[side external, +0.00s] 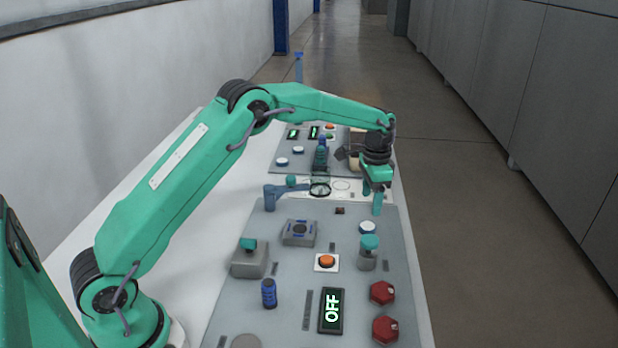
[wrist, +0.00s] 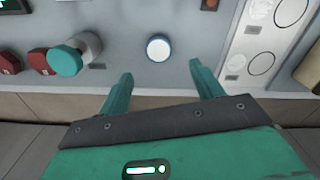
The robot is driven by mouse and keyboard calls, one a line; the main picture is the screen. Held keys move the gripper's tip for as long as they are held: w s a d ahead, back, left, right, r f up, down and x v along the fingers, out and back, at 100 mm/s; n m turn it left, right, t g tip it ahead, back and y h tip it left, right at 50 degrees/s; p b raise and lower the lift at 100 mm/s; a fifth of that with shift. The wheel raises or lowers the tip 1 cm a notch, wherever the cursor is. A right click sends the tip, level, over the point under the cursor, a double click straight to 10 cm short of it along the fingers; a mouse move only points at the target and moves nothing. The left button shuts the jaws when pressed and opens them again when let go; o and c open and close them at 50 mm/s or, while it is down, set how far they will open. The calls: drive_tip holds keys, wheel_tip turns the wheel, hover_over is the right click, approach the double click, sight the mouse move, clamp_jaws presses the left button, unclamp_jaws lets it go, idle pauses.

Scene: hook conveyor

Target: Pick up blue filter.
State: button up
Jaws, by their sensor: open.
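A small dark blue cylinder (side external: 269,293), which looks like the blue filter, stands upright on the near part of the grey panel in the side view. It is not in the wrist view. My gripper (side external: 372,200) is open and empty above the right edge of the panel, farther back and to the right of the cylinder. In the wrist view my gripper (wrist: 162,84) has its two teal fingers apart, with nothing between them. A white round button (wrist: 158,48) lies just beyond the fingertips.
A teal-topped knob (side external: 369,245), an orange button (side external: 326,262), red buttons (side external: 383,293) and an OFF display (side external: 331,311) are on the panel (side external: 300,335). A grey block with a teal top (side external: 250,258) stands behind the cylinder. A blue hook-like arm (side external: 287,191) stands farther back.

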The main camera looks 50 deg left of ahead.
sight(368, 225)
drive_tip(key=shift+f, duration=0.1)
drive_tip(key=shift+f, duration=1.2)
drive_tip(key=shift+f, duration=0.1)
drive_tip(key=shift+s+f, duration=0.1)
drive_tip(key=shift+f, duration=2.45)
drive_tip(key=c, duration=1.1)
